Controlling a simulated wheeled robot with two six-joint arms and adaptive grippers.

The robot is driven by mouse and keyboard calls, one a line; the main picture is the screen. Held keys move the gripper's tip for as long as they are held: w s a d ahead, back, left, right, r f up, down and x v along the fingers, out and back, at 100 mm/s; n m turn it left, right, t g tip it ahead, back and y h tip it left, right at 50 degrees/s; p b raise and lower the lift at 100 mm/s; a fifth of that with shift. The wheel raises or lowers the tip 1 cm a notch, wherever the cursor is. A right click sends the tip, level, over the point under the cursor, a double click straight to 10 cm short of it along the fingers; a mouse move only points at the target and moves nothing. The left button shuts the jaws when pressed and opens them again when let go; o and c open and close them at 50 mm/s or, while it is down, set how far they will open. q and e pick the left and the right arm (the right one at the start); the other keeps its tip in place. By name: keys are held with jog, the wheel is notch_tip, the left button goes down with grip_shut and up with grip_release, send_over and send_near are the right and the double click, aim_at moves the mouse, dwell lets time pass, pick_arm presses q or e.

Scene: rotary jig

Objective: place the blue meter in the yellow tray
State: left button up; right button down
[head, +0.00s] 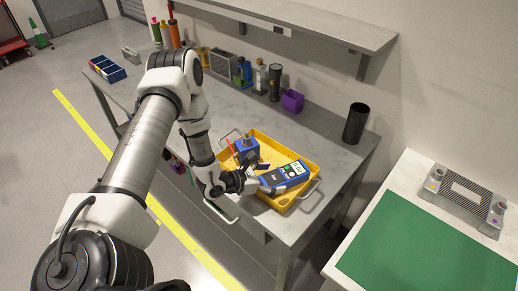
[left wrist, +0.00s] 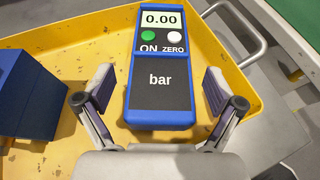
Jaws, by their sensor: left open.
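The blue meter (head: 287,177) lies face up at the right part of the yellow tray (head: 285,205). In the left wrist view the meter (left wrist: 161,90) shows a display reading 0.00, a green and a white button and the word "bar", with the tray's yellow floor (left wrist: 85,38) around it. My left gripper (head: 262,183) is open at the meter's near end. In the left wrist view the fingers of my left gripper (left wrist: 157,93) stand on either side of the meter, with gaps on both sides. My right gripper is out of view.
A blue block-shaped thing (head: 246,149) stands in the tray left of the meter. A purple bin (head: 292,101), a black cylinder (head: 355,123) and several bottles stand along the back of the grey bench. A shelf (head: 310,18) hangs above. A green mat (head: 425,245) lies on the right table.

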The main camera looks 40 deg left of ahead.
pick_arm(q)
jog(key=p+v, duration=0.1)
jog(key=v, duration=1)
jog(key=shift+p, duration=0.35)
jog(key=s+d+f+m+g+h, duration=0.45)
jog(key=s+d+m+g, duration=0.75)
jog(key=s, duration=0.3)
jog(key=s+a+f+m+g+y, duration=0.4)
jog(key=s+f+m+g+y, duration=0.1)
jog(key=s+m+y, duration=0.45)
jog(key=w+d+f+m+t, duration=0.1)
jog(key=w+d+m+t, duration=0.2)
jog(key=m, duration=0.6)
jog(key=w+t, duration=0.2)
jog(key=w, duration=0.1)
jog(key=shift+d+y, duration=0.3)
